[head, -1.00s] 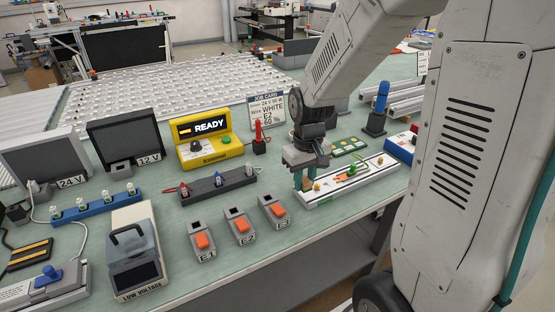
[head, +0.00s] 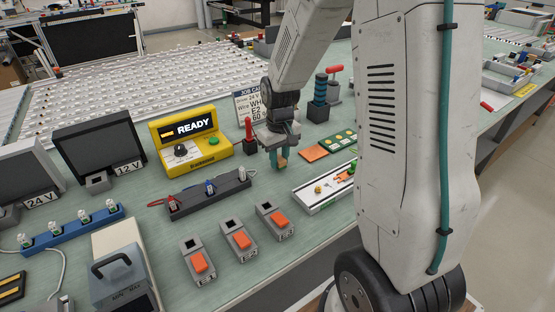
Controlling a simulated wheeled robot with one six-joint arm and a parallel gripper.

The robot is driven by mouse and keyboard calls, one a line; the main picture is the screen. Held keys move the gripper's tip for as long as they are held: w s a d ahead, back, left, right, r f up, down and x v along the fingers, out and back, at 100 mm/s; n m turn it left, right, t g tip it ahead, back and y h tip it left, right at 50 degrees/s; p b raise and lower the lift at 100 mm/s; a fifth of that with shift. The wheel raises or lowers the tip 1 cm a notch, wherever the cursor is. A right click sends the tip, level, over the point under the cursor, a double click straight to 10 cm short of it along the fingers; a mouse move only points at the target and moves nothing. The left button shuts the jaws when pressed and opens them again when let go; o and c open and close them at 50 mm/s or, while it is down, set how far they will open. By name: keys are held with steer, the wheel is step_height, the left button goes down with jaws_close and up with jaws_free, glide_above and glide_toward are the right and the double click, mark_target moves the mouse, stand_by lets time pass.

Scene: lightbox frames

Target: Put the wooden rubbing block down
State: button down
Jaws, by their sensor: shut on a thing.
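My gripper (head: 279,156) points down near the middle of the head view. It is shut on the small tan wooden rubbing block (head: 283,163), of which only the lower part shows below the fingers. The block appears to be held above the green bench top (head: 262,190), left of the white frame with the coloured parts (head: 312,196). Whether the block touches the bench is hard to tell. A flat orange-brown pad (head: 313,152) lies just right of my gripper.
A grey strip with coloured clips (head: 208,192) lies left of my gripper, and a red-handled tool (head: 249,138) stands close behind it. Grey boxes with orange switches (head: 238,240) sit in front. A green card with round spots (head: 341,140) lies beyond the pad.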

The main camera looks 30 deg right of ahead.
mark_target(279, 159)
steer(key=shift+f, duration=0.5)
steer(key=shift+f, duration=0.15)
steer(key=c, duration=1.2)
jaws_free()
step_height(279, 159, up, 12)
steer(key=shift+t, duration=0.6)
steer(key=s+a+r, duration=0.3)
steer(key=s, duration=0.5)
steer(key=s+a+r, duration=0.3)
steer(key=s+a, duration=0.1)
steer(key=s, duration=0.4)
steer(key=s+a+r, duration=0.3)
steer(key=s, duration=0.5)
steer(key=shift+s+a, duration=0.15)
steer(key=shift+s, duration=0.25)
